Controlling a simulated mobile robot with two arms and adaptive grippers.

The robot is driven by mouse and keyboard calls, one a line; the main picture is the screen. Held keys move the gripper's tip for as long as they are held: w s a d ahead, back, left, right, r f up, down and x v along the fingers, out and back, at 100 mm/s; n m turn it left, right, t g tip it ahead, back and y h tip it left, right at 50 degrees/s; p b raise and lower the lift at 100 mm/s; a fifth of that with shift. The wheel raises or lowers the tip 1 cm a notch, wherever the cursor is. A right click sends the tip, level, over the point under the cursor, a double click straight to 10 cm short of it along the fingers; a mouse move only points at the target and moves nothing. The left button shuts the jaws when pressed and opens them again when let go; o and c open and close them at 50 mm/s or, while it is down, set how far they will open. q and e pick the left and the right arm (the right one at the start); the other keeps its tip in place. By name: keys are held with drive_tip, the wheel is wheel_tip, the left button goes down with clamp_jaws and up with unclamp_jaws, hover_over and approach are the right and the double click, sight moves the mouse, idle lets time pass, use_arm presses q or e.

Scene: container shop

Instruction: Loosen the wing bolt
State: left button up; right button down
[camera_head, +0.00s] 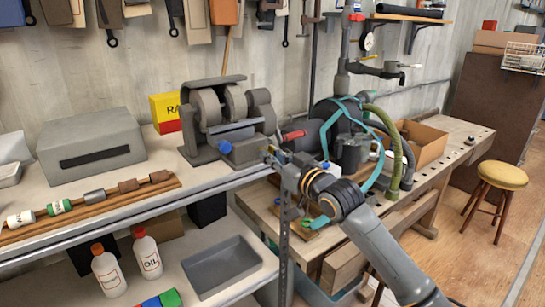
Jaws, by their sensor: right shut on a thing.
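A grey machine with several thick round discs (236,101) stands on the left bench, near its right end. It has a blue knob (224,147) at its front and a grey block at its lower right. My right gripper (274,158) reaches in from the lower right to the right side of that block. It is shut on what looks like the wing bolt, a small brass-coloured part (270,149). The fingers largely hide the bolt, so its shape and its seat are unclear. My left gripper is not in view.
A grey box (90,147) and a wooden rack (100,208) stand left on the bench. A yellow-red box (166,112) is behind the machine. A bench with hoses (382,130) lies right, close to my arm. A metal post (283,240) stands below my gripper.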

drive_tip(key=shift+f, duration=0.1)
drive_tip(key=c, duration=1.5)
unclamp_jaws()
drive_tip(key=v, duration=1.2)
